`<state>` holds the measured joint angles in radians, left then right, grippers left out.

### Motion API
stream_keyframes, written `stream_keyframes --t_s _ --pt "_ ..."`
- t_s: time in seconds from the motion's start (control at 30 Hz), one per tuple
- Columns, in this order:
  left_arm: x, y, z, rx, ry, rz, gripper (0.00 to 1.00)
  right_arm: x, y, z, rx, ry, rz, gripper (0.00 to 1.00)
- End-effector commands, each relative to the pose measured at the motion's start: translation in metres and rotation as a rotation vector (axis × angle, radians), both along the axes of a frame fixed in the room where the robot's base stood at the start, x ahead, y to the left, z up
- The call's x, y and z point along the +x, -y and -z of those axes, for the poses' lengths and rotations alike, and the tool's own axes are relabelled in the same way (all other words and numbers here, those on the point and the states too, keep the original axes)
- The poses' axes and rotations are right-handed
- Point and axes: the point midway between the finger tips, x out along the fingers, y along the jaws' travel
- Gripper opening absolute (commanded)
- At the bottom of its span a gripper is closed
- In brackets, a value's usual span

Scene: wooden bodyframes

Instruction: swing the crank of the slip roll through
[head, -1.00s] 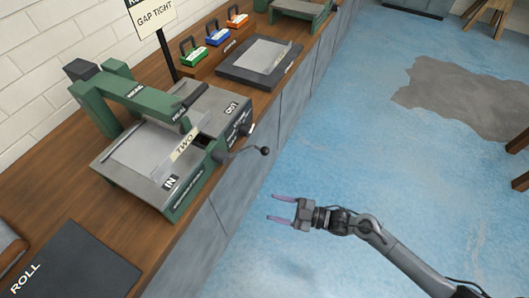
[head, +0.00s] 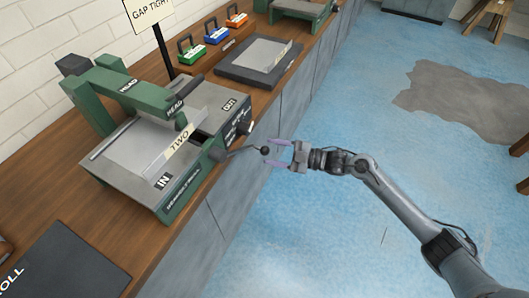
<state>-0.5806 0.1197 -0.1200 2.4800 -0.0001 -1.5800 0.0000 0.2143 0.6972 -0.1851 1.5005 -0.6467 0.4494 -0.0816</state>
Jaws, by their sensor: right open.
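The green and grey slip roll (head: 172,200) stands on the wooden bench, with IN and OUT labels on its bed and HEAD labels on its green arm. A sheet marked TWO (head: 180,146) lies on its bed. The crank (head: 240,151) sticks out from the front side over the bench edge and ends in a dark ball knob (head: 265,150). My right gripper (head: 272,153) is open, its purple fingers pointing left at the knob. The knob appears at or between the fingertips; I cannot tell whether they touch. My left gripper is not in view.
A dark tray with a sheet (head: 232,71) lies farther along the bench (head: 60,182). Green, blue and orange padlock-like blocks (head: 215,35) stand behind it. A dark ROLL mat (head: 65,262) lies at the near left.

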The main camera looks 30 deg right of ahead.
Motion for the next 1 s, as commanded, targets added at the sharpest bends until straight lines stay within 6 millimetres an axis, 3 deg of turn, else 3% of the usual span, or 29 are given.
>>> stream_keyframes --t_s 0.3,0.67,1.0 --pt "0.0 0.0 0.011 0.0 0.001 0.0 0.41 0.02 -0.023 0.001 0.0 0.0 0.0 0.58" --pt "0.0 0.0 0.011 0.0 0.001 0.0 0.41 0.021 -0.025 0.0 0.0 -0.001 0.001 0.58" --pt "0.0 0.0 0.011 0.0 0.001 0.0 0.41 0.021 -0.025 0.0 -0.001 -0.001 0.001 0.05"
